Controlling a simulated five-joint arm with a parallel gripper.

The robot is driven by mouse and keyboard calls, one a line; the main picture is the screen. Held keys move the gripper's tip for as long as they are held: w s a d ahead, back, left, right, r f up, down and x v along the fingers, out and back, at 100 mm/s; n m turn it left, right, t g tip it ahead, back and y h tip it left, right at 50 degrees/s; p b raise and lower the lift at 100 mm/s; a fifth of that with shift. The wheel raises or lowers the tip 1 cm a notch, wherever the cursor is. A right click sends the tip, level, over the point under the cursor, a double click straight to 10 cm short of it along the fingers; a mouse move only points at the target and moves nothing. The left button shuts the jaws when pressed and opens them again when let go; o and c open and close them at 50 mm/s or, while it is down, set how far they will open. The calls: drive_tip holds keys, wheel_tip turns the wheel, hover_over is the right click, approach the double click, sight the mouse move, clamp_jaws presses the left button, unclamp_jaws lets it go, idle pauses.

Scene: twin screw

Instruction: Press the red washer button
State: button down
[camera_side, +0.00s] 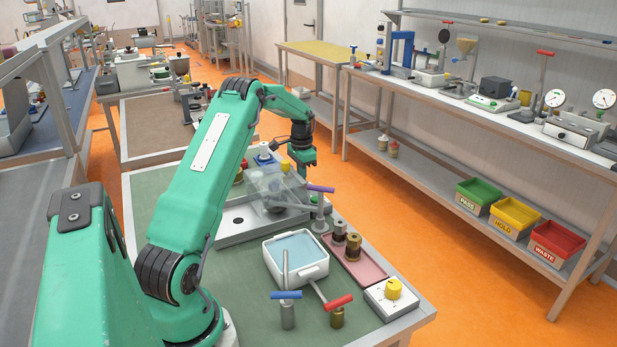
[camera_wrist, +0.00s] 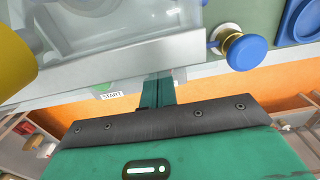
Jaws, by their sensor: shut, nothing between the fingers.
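My gripper (camera_side: 302,168) is shut and empty, pointing down above the bench beside a machine with a clear cover (camera_side: 275,190). The shut fingers (camera_wrist: 157,88) show in the wrist view just below the machine's grey edge. A red knob (camera_side: 239,176) shows past my arm, partly hidden; I cannot tell if it is the washer button. No red button shows in the wrist view. A blue knob (camera_wrist: 245,52) sits right of the fingers there, and a START label (camera_wrist: 111,96) with a bit of green sits to their left.
A purple handle (camera_side: 320,188) stands right of the machine. In front are a white tray with blue inside (camera_side: 297,250), a pink tray (camera_side: 372,266) with brass parts, blue and red T-handles (camera_side: 338,302), and a yellow dial (camera_side: 393,289). Green bench surface (camera_side: 240,290) is bare at the front left.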

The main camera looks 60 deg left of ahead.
drive_tip(key=shift+f, duration=0.1)
drive_tip(key=shift+s+f, duration=0.1)
drive_tip(key=shift+f, duration=0.95)
drive_tip(key=shift+r, duration=0.15)
wheel_tip(320, 180, up, 15)
drive_tip(key=shift+w+a, duration=0.15)
drive_tip(key=shift+w, duration=0.1)
idle(0.4)
